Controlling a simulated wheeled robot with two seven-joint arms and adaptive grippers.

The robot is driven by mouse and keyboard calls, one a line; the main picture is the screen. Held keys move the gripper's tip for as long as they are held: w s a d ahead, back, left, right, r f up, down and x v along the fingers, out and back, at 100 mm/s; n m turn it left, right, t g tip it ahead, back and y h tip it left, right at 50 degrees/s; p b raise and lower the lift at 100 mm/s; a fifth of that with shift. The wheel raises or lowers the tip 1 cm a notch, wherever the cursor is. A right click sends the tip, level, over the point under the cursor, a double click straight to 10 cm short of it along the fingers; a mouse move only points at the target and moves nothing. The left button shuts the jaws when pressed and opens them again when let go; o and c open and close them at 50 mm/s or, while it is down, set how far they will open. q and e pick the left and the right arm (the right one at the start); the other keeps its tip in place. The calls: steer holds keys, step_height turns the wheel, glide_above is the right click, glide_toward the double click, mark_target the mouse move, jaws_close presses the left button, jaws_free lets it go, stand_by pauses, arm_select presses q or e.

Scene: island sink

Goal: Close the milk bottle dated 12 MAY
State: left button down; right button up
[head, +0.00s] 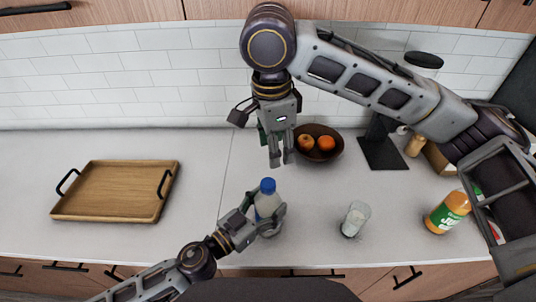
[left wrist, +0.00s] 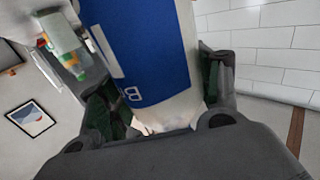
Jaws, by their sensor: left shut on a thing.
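My left gripper (head: 268,222) is shut around the body of a milk bottle (head: 268,205) with a blue cap (head: 267,185) at its top. The bottle stands nearly upright near the front of the counter. In the left wrist view the bottle's blue label (left wrist: 145,50) fills the space between the fingers; no date can be read. My right gripper (head: 281,158) points down, apart from and above the cap in the head view. Its fingers are close together, and I cannot tell whether they are shut. Whether the cap is seated fully is too small to tell.
A wooden tray (head: 83,211) lies at the left. A fruit bowl (head: 331,155) stands behind my right gripper. A glass (head: 355,218) and a juice bottle (head: 446,213) stand to the right. The counter between tray and milk bottle is clear.

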steer(key=n, duration=1)
steer(key=f+n, duration=0.1)
steer(key=n, duration=0.4)
steer(key=shift+s+a, duration=0.1)
steer(key=shift+s, duration=0.3)
steer(key=n, duration=0.4)
steer(key=shift+s+a+g, duration=0.1)
steer(key=shift+g, duration=0.2)
steer(key=n, duration=0.4)
steer(key=shift+s+a+f, duration=0.1)
steer(key=n, duration=0.7)
steer(key=shift+s+a+n, duration=0.15)
steer(key=shift+n, duration=0.15)
steer(key=n, duration=0.5)
steer(key=shift+s+a+n+g+y, duration=0.1)
steer(key=shift+a+n+g+y, duration=0.05)
steer(key=shift+n+g+y, duration=0.15)
steer(key=n, duration=0.6)
steer(key=shift+s+a, duration=0.1)
steer(key=n, duration=0.6)
steer(key=shift+a+n, duration=0.1)
steer(key=shift+n, duration=0.2)
steer(key=n, duration=0.6)
